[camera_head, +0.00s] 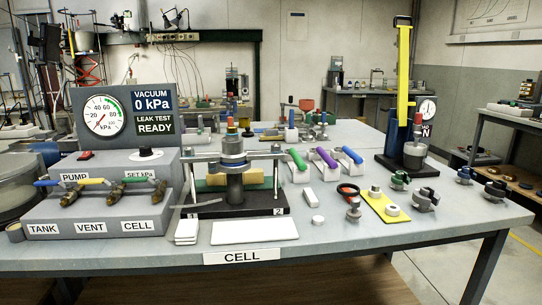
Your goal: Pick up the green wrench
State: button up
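The green wrench (298,159) appears to be the green-handled tool in a row of three on the table, just right of the press-like cell fixture (234,172). Its green handle slants down to the right, over a small white block (299,174). Beside it to the right are a purple-handled tool (326,157) and a blue-handled tool (351,155), each at a white block of its own. How the tools rest on their blocks is too small to tell. My gripper does not show in this view.
The grey table (400,235) has an open front right part. A vacuum gauge panel (125,115) and valve box (100,212) stand left. Right of the tools are a yellow plate (384,207), several dark knobs and a tall yellow-and-blue stand (401,90). A white plate (254,231) lies in front.

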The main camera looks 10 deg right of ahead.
aim_at(300, 164)
jog(key=i+l, duration=0.1)
jog(key=l, duration=0.35)
jog(key=i+l, duration=0.1)
jog(key=l, duration=0.3)
jog(key=i+l, duration=0.1)
jog(key=l, duration=0.35)
jog(key=i+l, duration=0.1)
jog(key=l, duration=0.35)
jog(key=i+l, duration=0.1)
jog(key=l, duration=0.3)
jog(key=i+l, duration=0.1)
jog(key=i, duration=0.25)
jog(key=i+l, duration=0.1)
jog(key=i, duration=0.3)
jog(key=i+j, duration=0.25)
jog(key=k+j+u, duration=0.05)
